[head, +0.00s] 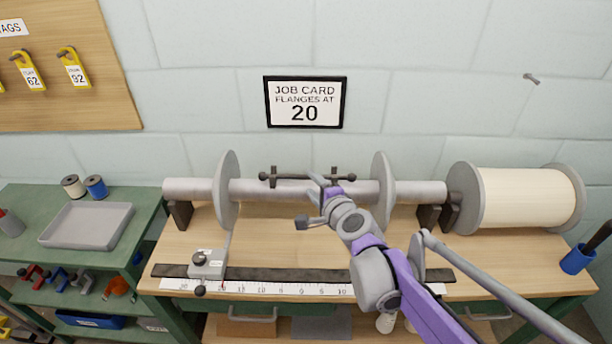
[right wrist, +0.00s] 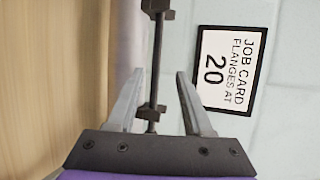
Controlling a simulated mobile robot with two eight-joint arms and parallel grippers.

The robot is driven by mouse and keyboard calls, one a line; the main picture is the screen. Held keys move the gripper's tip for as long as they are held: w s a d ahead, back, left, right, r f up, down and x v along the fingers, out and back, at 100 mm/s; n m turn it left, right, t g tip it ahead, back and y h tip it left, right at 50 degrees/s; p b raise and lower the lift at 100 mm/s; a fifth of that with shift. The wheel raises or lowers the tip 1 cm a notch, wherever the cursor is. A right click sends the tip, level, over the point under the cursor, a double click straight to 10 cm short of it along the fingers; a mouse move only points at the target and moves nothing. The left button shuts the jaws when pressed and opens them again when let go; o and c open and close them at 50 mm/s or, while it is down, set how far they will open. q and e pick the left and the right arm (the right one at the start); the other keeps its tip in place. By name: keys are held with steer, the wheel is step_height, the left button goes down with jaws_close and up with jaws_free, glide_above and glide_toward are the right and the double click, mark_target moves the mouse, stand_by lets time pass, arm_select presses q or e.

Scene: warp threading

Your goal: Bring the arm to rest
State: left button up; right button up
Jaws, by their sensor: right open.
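My right arm (head: 400,280) reaches in from the lower right of the head view, purple and grey. Its gripper (head: 318,188) is up at the grey roller, between the two flange discs. In the right wrist view the gripper (right wrist: 155,100) is open, with a dark rod (right wrist: 155,65) running between its fingers. My left gripper is not in view.
The left flange (head: 227,190) and right flange (head: 383,180) sit on the roller. A job card (head: 305,101) on the wall reads 20. Below is a ruler (head: 270,289) with a grey slider block (head: 207,264). A cream spool (head: 525,198) is right; a grey tray (head: 88,225) is left.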

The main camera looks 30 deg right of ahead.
steer(key=shift+p+v, duration=0.3)
steer(key=shift+v, duration=1.8)
